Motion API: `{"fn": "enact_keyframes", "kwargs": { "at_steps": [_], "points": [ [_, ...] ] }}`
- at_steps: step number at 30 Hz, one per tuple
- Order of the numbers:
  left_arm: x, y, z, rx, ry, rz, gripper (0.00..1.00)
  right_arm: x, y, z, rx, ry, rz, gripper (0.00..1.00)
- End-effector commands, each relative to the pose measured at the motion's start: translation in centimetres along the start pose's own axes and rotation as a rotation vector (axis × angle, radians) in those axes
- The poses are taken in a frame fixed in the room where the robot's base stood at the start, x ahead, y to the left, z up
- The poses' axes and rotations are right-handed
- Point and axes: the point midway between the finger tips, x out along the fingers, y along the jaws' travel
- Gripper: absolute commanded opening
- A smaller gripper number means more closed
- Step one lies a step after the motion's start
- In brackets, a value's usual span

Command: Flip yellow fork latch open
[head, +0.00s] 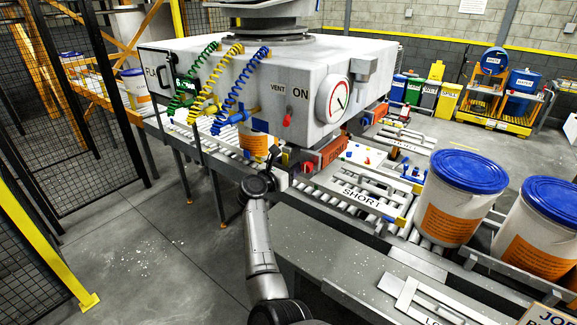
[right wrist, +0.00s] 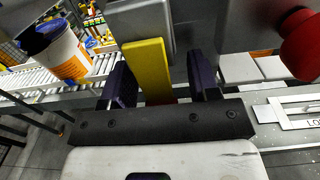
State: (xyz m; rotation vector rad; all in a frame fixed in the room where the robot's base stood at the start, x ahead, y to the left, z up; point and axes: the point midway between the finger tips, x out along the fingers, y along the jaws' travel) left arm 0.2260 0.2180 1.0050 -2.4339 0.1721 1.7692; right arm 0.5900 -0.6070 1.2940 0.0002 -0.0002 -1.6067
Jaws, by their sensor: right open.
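A yellow bar, which looks like the fork latch (right wrist: 148,70), shows in the right wrist view below a grey block. It stands almost upright in the picture, between the two dark fingers of my right gripper (right wrist: 160,85). The fingers are apart, with a gap on each side of the bar; its lower end is hidden behind the gripper's dark crossbar. In the head view my right gripper (head: 283,163) is at the lower front edge of the big grey machine (head: 270,105). The latch cannot be made out there. My left gripper is not in view.
A red knob (right wrist: 302,45) sticks out close to the right of my right gripper. A white pail (right wrist: 62,50) stands on rollers at left. In the head view, blue-lidded pails (head: 455,195) stand at right, and a grey bench (head: 330,245) lies in front.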

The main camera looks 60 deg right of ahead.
Motion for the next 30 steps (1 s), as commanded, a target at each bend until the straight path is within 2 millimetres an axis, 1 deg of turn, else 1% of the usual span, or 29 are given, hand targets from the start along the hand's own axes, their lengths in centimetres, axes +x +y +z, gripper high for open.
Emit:
{"fn": "enact_keyframes", "kwargs": {
  "at_steps": [1, 2, 16, 17, 23, 30],
  "points": [
    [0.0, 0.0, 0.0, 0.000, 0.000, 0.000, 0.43, 0.0, 0.0, 0.0, 0.000, 0.000, 0.000, 0.55],
    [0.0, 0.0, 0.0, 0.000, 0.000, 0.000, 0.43, 0.0, 0.0, 0.0, 0.000, 0.000, 0.000, 0.52],
    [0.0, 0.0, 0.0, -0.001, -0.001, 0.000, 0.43, 0.0, 0.0, 0.0, 0.000, 0.000, 0.000, 0.07],
    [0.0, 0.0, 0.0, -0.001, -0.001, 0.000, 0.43, 0.0, 0.0, 0.0, 0.000, 0.000, 0.000, 0.06],
    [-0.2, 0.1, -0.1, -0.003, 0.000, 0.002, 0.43, -0.2, 0.0, 0.1, 0.001, 0.026, 0.000, 0.06],
    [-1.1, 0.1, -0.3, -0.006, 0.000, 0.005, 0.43, -0.9, 0.1, 0.1, 0.004, 0.163, 0.000, 0.06]
  ]
}}
